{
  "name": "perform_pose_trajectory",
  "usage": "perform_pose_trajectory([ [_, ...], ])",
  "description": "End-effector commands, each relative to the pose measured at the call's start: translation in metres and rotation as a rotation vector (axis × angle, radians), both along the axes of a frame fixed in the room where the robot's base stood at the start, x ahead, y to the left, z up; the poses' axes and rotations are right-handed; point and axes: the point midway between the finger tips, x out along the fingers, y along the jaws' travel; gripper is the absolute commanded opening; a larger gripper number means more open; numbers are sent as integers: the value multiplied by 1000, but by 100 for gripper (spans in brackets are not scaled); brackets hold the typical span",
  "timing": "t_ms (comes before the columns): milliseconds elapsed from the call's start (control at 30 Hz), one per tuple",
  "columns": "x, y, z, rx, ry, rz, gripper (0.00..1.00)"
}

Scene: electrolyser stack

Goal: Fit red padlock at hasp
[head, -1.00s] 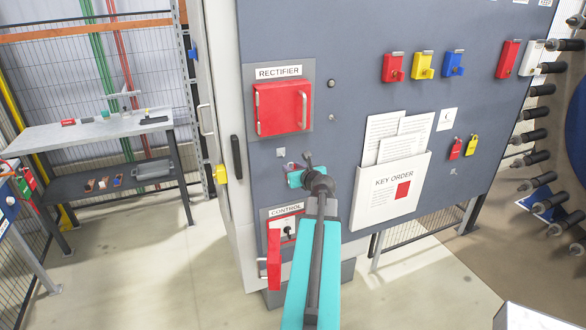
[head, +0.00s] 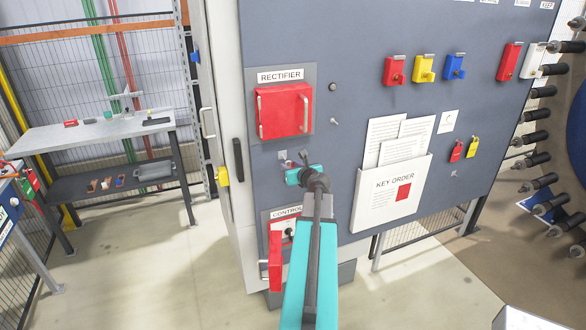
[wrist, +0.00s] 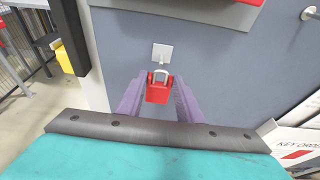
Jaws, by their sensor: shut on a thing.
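The red padlock (wrist: 158,93) is held upright between the purple fingers of my gripper (wrist: 157,87), with its grey shackle up. In the wrist view the shackle's top overlaps the lower end of the pale hasp (wrist: 162,53) on the dark panel. I cannot tell whether the shackle passes through the hasp or is in front of it. In the head view my gripper (head: 297,176) is at the panel below the red rectifier box (head: 284,110). The padlock is not clearly visible there, hidden by the wrist.
The key order pocket (head: 392,198) is to the right. Colored padlocks, including a yellow one (head: 424,70), hang higher up. A black handle (head: 238,160) projects at the cabinet's left edge.

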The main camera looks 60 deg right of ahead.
Motion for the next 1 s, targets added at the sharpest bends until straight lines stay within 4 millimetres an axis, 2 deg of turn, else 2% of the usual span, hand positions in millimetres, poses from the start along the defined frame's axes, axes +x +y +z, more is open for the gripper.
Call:
perform_pose_trajectory([
  [267, 9, -6, 1, 0, 0, 1, 6],
  [1000, 10, -6, 1, 0, -1, 1, 6],
])
